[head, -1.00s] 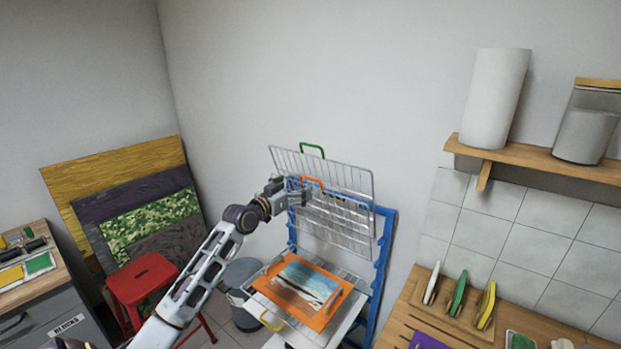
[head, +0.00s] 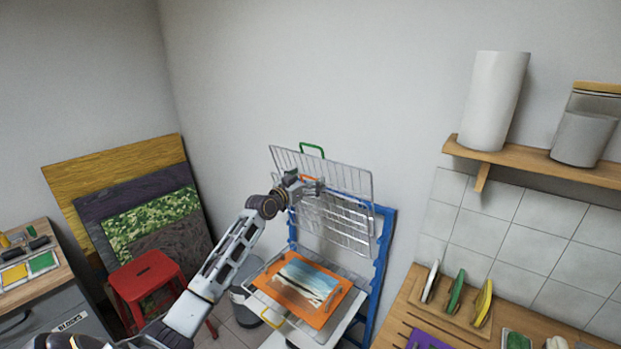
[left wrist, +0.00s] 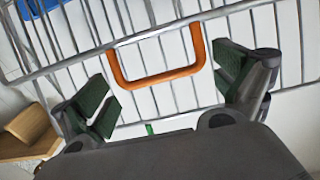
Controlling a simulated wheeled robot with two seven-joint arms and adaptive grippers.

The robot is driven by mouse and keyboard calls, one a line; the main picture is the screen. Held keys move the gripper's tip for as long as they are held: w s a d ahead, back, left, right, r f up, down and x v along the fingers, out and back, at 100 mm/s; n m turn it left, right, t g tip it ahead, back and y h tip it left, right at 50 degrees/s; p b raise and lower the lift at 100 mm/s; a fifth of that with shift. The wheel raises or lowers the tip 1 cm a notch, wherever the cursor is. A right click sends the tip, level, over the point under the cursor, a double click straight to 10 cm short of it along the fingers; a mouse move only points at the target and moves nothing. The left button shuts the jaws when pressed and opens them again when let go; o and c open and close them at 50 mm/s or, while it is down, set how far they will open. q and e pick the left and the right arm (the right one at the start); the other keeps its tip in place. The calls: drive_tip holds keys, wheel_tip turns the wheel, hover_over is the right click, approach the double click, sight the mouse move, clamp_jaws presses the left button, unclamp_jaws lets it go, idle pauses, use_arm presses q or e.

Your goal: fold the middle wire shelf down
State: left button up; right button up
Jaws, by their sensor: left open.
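The middle wire shelf (head: 345,228) stands folded up against the blue rack (head: 384,262), partly behind the raised top shelf (head: 352,180) with its green handle (head: 312,147). In the left wrist view the orange handle (left wrist: 158,79) lies between the spread fingers of my left gripper (left wrist: 166,90), with gaps on both sides. The gripper is open and holds nothing. My right gripper is not in view.
The lowest shelf, with a yellow handle (head: 272,320), is down and carries an orange board with a painting (head: 308,284). A red stool (head: 146,276) and a grey bin (head: 243,299) stand left of it. A wooden worktop (head: 398,322) is at right.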

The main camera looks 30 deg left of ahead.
use_arm(q)
drive_tip(key=shift+w, duration=0.65)
drive_tip(key=c, duration=1.1)
drive_tip(key=shift+c, duration=0.2)
drive_tip(key=shift+s+f, duration=0.1)
